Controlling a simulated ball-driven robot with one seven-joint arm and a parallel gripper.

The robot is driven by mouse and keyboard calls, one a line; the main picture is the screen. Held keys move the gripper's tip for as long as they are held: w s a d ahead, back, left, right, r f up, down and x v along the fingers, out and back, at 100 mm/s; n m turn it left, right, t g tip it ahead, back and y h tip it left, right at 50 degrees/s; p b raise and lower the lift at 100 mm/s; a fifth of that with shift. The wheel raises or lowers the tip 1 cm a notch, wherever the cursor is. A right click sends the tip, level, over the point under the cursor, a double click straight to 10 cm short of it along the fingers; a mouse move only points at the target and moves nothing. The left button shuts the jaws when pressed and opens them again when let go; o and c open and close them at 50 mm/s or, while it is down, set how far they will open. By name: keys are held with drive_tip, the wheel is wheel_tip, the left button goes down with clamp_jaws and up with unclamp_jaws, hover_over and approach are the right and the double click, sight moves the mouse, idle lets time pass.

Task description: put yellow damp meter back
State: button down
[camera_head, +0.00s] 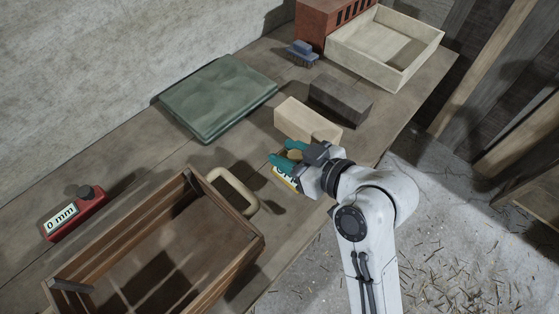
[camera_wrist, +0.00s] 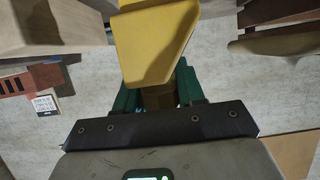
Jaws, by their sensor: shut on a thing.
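My gripper (camera_head: 283,163) is shut on the yellow damp meter (camera_head: 285,182), holding it over the bench between the wooden crate and a pale block. Only a small yellow part and a dark-lettered white face of the meter show in the head view; the teal fingers and wrist hide the rest. In the wrist view, the meter's yellow body (camera_wrist: 153,48) sticks out beyond the teal fingers of my gripper (camera_wrist: 157,92). I cannot tell how high it is above the bench.

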drive_tip(key=shift+w+a+f, duration=0.3)
drive_tip(key=shift+a+f, duration=0.1)
drive_tip(key=shift+f, duration=0.15)
drive_tip(key=shift+w+a+f, duration=0.3)
drive_tip(key=shift+a+f, duration=0.05)
drive_tip(key=shift+f, duration=0.2)
drive_tip(key=shift+w+a+f+p, duration=0.1)
drive_tip(key=shift+f+p, duration=0.1)
drive_tip(key=shift+f, duration=0.7)
drive_tip(key=shift+w+a+f+p, duration=0.1)
drive_tip(key=shift+f+p, duration=0.1)
drive_tip(key=shift+f, duration=0.7)
drive_tip(key=shift+f, duration=0.15)
drive_tip(key=c, duration=0.7)
unclamp_jaws()
